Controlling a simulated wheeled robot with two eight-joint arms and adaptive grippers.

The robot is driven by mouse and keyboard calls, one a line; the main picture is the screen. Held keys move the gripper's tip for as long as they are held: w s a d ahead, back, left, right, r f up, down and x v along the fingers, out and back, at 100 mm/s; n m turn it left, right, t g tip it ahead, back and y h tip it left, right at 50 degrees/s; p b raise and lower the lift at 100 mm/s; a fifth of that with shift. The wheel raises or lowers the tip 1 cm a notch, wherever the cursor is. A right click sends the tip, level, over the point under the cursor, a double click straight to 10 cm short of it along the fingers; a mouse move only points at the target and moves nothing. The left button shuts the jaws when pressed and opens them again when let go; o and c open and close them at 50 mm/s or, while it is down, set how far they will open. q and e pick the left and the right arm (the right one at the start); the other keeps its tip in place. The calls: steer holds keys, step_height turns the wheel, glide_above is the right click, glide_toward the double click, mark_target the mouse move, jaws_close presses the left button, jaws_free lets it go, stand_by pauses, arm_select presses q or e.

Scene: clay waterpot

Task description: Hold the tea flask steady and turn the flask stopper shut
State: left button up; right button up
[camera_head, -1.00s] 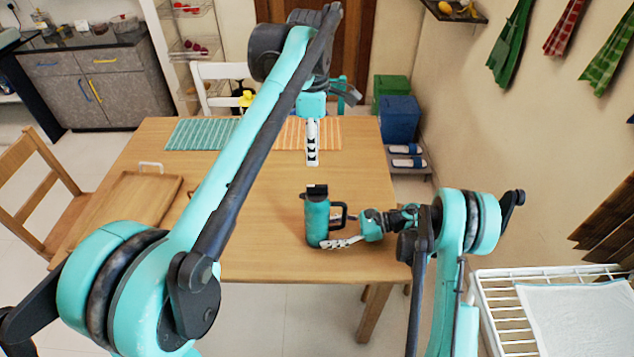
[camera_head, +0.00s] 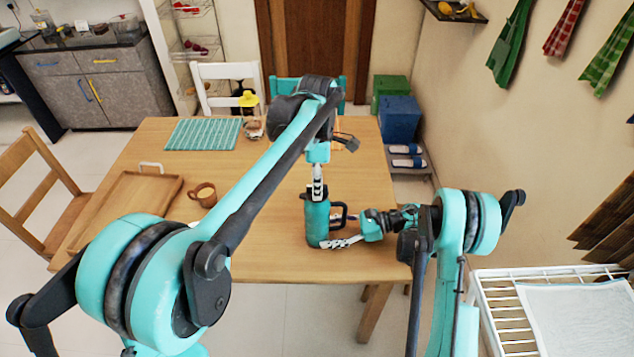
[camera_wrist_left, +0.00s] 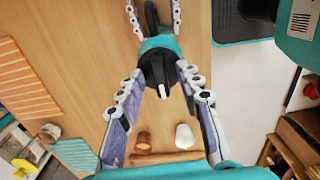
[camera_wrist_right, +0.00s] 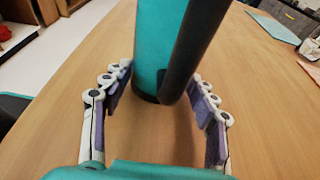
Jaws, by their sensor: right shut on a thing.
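The teal tea flask (camera_head: 317,222) stands upright on the table near its front right, its black handle on the right. My right gripper (camera_head: 341,242) is shut on the flask low down; in the right wrist view its fingers (camera_wrist_right: 160,95) lie on either side of the teal body. My left gripper (camera_head: 317,196) is directly above the flask, pointing down, and hides most of the stopper in the head view. In the left wrist view the black flask stopper (camera_wrist_left: 157,68) lies between the spread fingertips (camera_wrist_left: 162,74). I cannot tell whether they touch it.
A brown mug (camera_head: 203,195) and a wooden tray (camera_head: 125,212) are on the left of the table. A teal striped mat (camera_head: 203,134) lies at the back. A white object (camera_wrist_left: 185,136) shows near the mug in the left wrist view. The table right of centre is mostly clear.

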arm_select(q)
jaws_close()
steer(key=shift+m, duration=0.3)
steer(key=m, duration=0.3)
steer(key=shift+m, duration=0.3)
steer(key=m, duration=0.4)
steer(key=shift+m, duration=0.3)
steer(key=m, duration=0.9)
stand_by(0.4)
